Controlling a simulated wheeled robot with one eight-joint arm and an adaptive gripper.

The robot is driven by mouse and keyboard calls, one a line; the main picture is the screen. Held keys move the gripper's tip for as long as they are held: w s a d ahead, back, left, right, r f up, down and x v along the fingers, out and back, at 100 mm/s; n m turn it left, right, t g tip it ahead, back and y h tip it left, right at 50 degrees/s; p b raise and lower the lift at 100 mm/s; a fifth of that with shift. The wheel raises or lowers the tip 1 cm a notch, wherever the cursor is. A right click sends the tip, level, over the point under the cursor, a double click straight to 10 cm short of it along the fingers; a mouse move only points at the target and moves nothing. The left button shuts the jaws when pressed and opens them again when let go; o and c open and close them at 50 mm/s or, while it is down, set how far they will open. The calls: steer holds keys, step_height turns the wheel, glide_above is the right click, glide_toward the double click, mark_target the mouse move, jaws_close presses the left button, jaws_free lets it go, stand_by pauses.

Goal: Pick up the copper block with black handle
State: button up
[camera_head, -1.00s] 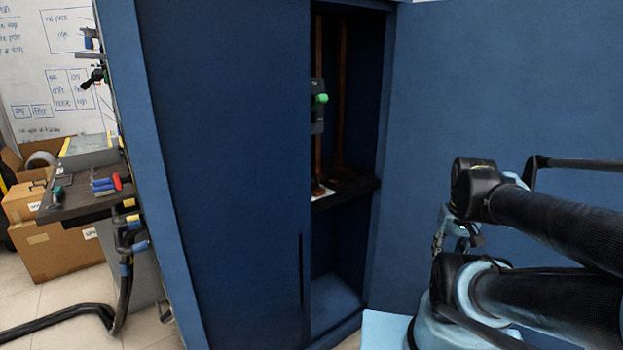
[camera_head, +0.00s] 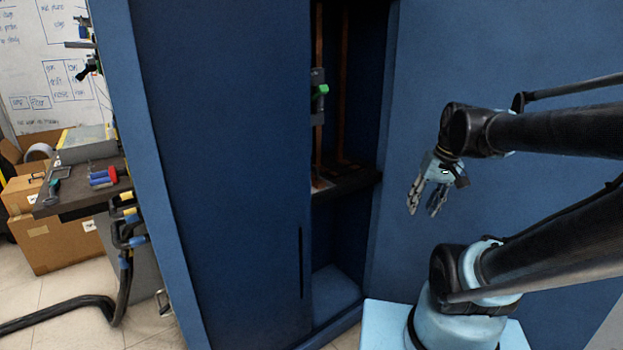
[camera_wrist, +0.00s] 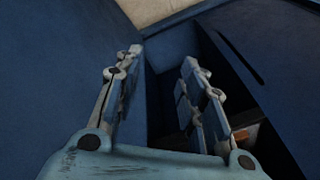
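My gripper (camera_head: 427,198) is open and empty, pointing down in front of the blue right-hand panel, to the right of the cabinet opening. In the wrist view my gripper (camera_wrist: 161,62) shows its two fingers spread apart. I cannot clearly make out a copper block with a black handle. A small copper-coloured patch (camera_head: 320,183) lies at the left front of the dark shelf (camera_head: 346,182). A brownish piece (camera_wrist: 240,134) shows behind the right finger in the wrist view, partly hidden; I cannot tell what it is.
The blue cabinet (camera_head: 222,150) has a narrow opening between its left panel and the right panel (camera_head: 500,60). Upright copper bars (camera_head: 319,145) and a grey-green device (camera_head: 319,92) stand inside. A workbench (camera_head: 80,195) and cardboard boxes (camera_head: 55,243) are at far left.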

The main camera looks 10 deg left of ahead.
steer(key=w+a+r+n+g+y, duration=0.1)
steer(key=w+a+r+n+y, duration=0.1)
steer(key=w+a+r, duration=0.5)
steer(key=w+a+n+g+y, duration=0.1)
steer(key=w+a+n, duration=0.1)
steer(key=w+a, duration=0.65)
steer(key=w+a+r+n+g+y, duration=0.2)
steer(key=w+a+r, duration=0.15)
steer(key=a, duration=0.75)
glide_above(316, 182)
steer(key=w+a, duration=0.2)
steer(key=w, duration=0.2)
steer(key=shift+w+f, duration=0.2)
steer(key=shift+f, duration=4.4)
steer(key=shift+c, duration=0.6)
jaws_close()
